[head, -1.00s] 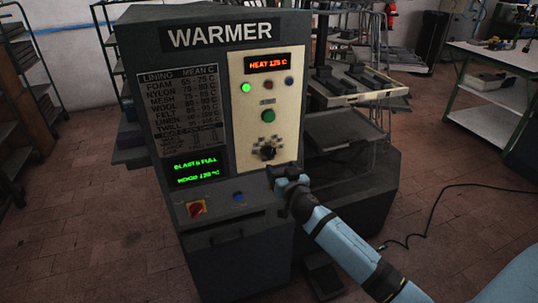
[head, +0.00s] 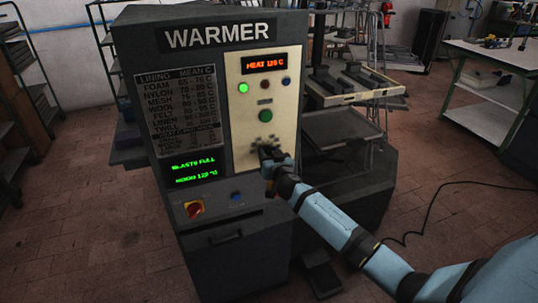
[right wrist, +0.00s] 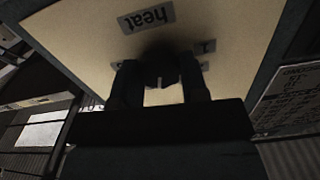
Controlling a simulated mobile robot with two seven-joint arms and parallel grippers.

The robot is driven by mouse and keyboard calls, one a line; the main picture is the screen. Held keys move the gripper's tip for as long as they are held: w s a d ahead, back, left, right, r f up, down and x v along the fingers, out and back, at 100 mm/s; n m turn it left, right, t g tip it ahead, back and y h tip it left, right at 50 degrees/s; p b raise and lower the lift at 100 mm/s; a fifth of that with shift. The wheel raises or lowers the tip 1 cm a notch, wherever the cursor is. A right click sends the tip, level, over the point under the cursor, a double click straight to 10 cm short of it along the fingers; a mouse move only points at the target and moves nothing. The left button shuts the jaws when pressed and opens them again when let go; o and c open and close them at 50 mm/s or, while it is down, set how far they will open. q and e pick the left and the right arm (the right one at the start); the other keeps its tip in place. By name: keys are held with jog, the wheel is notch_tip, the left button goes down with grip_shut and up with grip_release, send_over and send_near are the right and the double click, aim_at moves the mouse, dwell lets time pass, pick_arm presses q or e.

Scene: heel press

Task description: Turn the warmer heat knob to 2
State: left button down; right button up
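The grey warmer (head: 140,50) stands in the middle of the head view, with a beige control panel (head: 243,120). My right gripper (head: 270,158) is at the lower part of this panel and hides most of the heat knob there. In the right wrist view the dark heat knob (right wrist: 162,72) sits between the two fingers of my right gripper (right wrist: 162,80), with a white pointer mark on it. The fingers are on either side of it; whether they press on it I cannot tell. A "heat" label (right wrist: 147,18) appears upside down. My left gripper is not in view.
The red display (head: 265,64) reads HEAT and a value near 125 C. A green button (head: 265,116) is above the knob. A red-and-yellow switch (head: 194,209) and a blue button (head: 236,196) sit on the lower ledge. A press with plates (head: 345,85) stands at the right.

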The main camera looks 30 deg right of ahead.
jog(key=shift+c, duration=0.9)
jog(key=shift+n, duration=0.3)
jog(key=n, duration=0.2)
jog(key=shift+n, duration=0.3)
jog(key=n, duration=0.2)
jog(key=shift+n, duration=0.4)
jog(key=n, duration=0.4)
jog(key=shift+n+p, duration=0.35)
jog(key=shift+n, duration=1.75)
